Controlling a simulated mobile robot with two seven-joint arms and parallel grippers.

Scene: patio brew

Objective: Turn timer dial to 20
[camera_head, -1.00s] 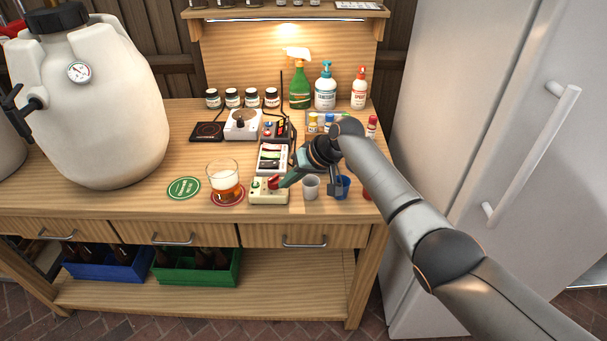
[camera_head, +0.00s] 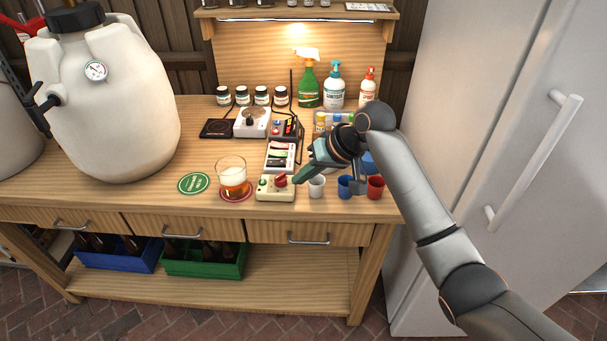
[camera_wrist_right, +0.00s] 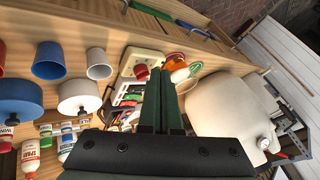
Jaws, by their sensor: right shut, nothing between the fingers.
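The timer (camera_head: 268,195) is a cream box near the front edge of the workbench, with a red dial (camera_head: 281,181) and a green button on top. It also shows in the right wrist view (camera_wrist_right: 131,62), with the red dial (camera_wrist_right: 141,72) just left of my fingertips. The dial's exact setting is too small to read. My right gripper (camera_head: 297,181) is shut and empty, its tips just right of the dial with what looks like a small gap. My left gripper is in neither view.
White (camera_head: 317,188), blue (camera_head: 344,188) and red (camera_head: 376,189) cups stand right of the timer. A beer glass (camera_head: 232,178) stands on a red coaster to its left. A strip-holding tray (camera_head: 281,157) lies behind it. A big white fermenter (camera_head: 115,120) fills the left; a fridge (camera_head: 480,120) bounds the right.

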